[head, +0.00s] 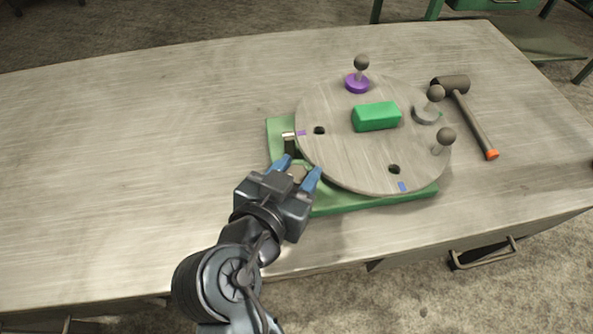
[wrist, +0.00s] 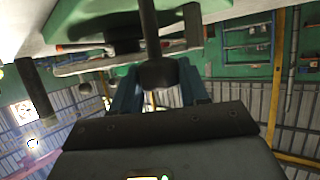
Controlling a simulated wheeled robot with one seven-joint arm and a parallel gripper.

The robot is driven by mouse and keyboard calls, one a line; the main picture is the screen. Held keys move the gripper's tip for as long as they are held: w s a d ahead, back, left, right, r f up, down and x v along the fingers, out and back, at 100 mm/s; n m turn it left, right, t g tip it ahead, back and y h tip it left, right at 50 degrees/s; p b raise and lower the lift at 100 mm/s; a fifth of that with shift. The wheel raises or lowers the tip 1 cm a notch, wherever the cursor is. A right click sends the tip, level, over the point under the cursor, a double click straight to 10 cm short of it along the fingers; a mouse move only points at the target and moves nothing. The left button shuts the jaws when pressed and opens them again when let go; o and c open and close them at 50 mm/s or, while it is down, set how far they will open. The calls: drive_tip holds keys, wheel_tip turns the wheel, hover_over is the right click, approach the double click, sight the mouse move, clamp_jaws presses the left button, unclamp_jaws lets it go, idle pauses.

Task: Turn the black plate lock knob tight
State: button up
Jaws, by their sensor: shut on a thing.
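My gripper (head: 297,171), with blue fingers, is at the front-left edge of the round plate (head: 345,165), low beside the green base (head: 330,207). In the wrist view a dark rounded knob (wrist: 158,75) on a dark stem sits between the blue fingers. I take this to be the black plate lock knob, and my gripper is shut on it. In the head view the gripper mostly hides it. The plate carries a green block (head: 376,117) and ball-topped posts, one with a purple collar (head: 357,83) and one with a grey collar (head: 426,115).
A mallet (head: 472,120) with an orange handle end lies right of the plate. Another ball-topped post (head: 445,138) stands at the plate's right edge. The grey table (head: 130,170) is bare to the left. A drawer handle (head: 483,254) juts from the front.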

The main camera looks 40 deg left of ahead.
drive_tip(key=shift+m+h, duration=1)
drive_tip(key=shift+h, duration=0.2)
drive_tip(key=shift+f+b, duration=0.1)
drive_tip(key=shift+b, duration=0.2)
drive_tip(key=o, duration=1)
drive_tip(key=shift+c, duration=0.2)
drive_tip(key=b+v, duration=0.1)
drive_tip(key=v, duration=0.6)
drive_tip(key=shift+s, duration=0.4)
drive_tip(key=shift+s+a, duration=0.1)
